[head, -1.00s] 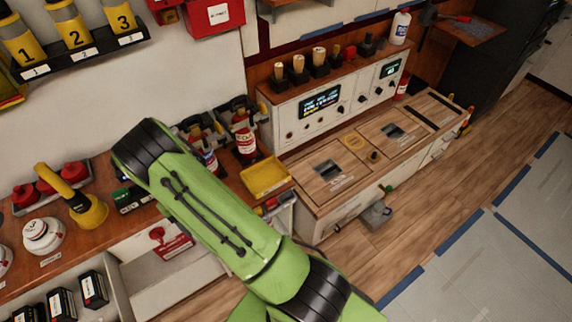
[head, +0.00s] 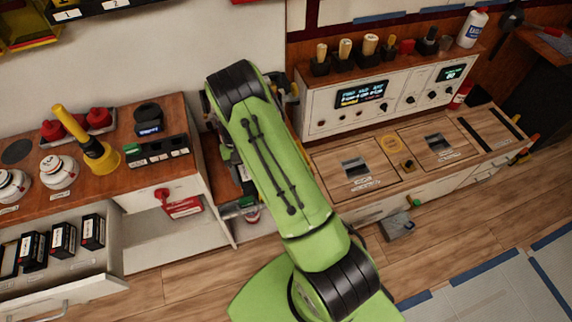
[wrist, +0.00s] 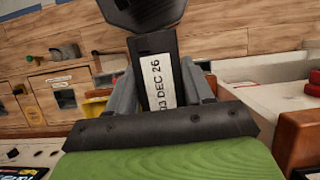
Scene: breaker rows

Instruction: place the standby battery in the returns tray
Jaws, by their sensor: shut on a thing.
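My gripper (wrist: 160,85) is shut on a black block with a white label reading "03 DEC 26", which I take to be the standby battery (wrist: 138,62). It sits between the two grey fingers in the wrist view. In the head view my green arm hides the gripper and the held block. A yellow patch (wrist: 94,107) behind the left finger in the wrist view may be the yellow tray; I cannot tell whether it is the returns tray.
Several black batteries (head: 92,231) stand in a holder at lower left. A yellow torch-like tool (head: 97,152) and a charger strip (head: 158,150) are on the wooden counter. A white control panel (head: 360,97) stands right of my arm, above a wooden-topped cabinet (head: 375,140).

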